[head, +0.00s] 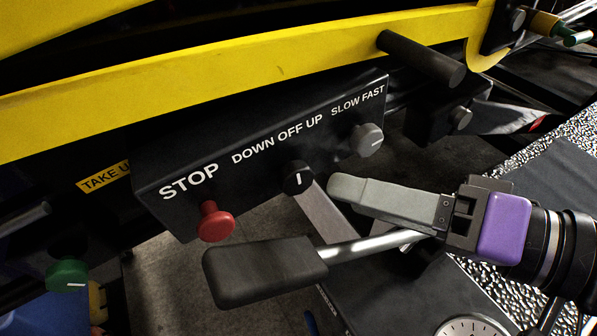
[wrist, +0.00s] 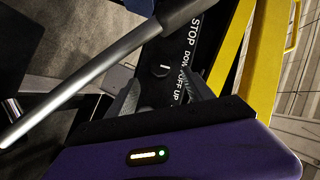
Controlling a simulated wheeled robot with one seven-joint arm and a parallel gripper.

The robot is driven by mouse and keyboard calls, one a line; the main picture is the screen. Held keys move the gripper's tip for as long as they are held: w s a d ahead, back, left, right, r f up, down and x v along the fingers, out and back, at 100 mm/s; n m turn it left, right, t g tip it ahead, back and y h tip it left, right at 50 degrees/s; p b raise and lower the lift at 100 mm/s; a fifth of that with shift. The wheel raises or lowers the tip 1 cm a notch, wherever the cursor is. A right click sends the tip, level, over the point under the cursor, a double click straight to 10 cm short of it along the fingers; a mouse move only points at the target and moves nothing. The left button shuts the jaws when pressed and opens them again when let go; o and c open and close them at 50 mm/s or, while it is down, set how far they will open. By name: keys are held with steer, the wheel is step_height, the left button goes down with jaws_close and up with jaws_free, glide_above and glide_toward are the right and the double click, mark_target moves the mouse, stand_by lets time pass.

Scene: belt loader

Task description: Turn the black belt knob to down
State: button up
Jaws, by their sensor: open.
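The black belt knob (head: 298,178) sits on the dark control panel (head: 240,172) under the DOWN OFF UP label. Its white mark stands near vertical, under OFF. In the wrist view the knob (wrist: 160,71) lies ahead of and between my two fingertips. My gripper (head: 335,190) is just right of the knob in the head view, pointing at it, with a gap in the picture. The wrist view shows both grey fingers of my gripper (wrist: 162,90) spread apart with nothing between them. In the head view the two fingers overlap, so the far one is mostly hidden.
A red STOP button (head: 215,222) is left of the knob and a grey SLOW FAST knob (head: 366,140) right of it. A lever with a black grip (head: 265,271) passes below my gripper. A yellow rail (head: 230,65) runs above the panel. A green knob (head: 67,275) is lower left.

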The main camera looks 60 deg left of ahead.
mark_target(303, 182)
steer(key=x, duration=0.6)
steer(key=shift+s+a, duration=0.15)
steer(key=shift+a, duration=0.2)
